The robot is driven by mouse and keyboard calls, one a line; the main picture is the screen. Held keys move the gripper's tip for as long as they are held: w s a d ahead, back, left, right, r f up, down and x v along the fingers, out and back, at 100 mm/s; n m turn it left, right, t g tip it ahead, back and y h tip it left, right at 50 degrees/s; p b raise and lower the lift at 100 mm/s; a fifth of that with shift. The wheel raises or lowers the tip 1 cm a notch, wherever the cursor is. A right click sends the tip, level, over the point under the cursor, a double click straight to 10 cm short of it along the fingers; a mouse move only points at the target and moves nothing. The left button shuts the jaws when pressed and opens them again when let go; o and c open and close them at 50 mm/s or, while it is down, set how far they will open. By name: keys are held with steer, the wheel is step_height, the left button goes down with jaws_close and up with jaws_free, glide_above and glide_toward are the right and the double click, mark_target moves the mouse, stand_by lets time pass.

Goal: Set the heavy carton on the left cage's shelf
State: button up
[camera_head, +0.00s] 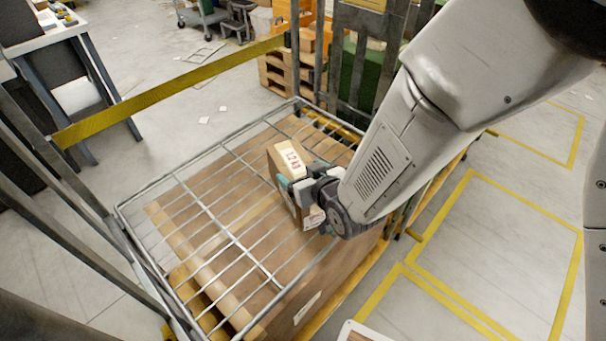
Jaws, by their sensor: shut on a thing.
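A small brown carton (284,165) with a pale top and red "12 KG" print is in my gripper (306,191). The gripper is shut on it from the right side, and the arm hides part of its right side. The carton is over the wire shelf (181,181) of a roll cage, towards its right half. I cannot tell from this view whether its base touches the wires. The carton looks roughly upright. The left part of the wire shelf is bare.
A large brown box (318,291) sits in the cage under the shelf. A yellow bar (170,93) crosses the cage's far side, and grey posts (88,246) stand at the left. A workbench (60,33) is at the far left. Yellow-marked floor (500,240) at right is clear.

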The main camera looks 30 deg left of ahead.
steer(key=shift+s+a+f, duration=0.1)
steer(key=shift+s+f, duration=0.05)
steer(key=shift+f, duration=0.4)
steer(key=shift+s+a+f, duration=0.1)
steer(key=shift+s+f, duration=0.05)
steer(key=shift+f, duration=0.35)
steer(key=shift+w+d+f, duration=0.15)
steer(key=shift+f, duration=0.3)
steer(key=o, duration=2)
steer(key=shift+f, duration=0.15)
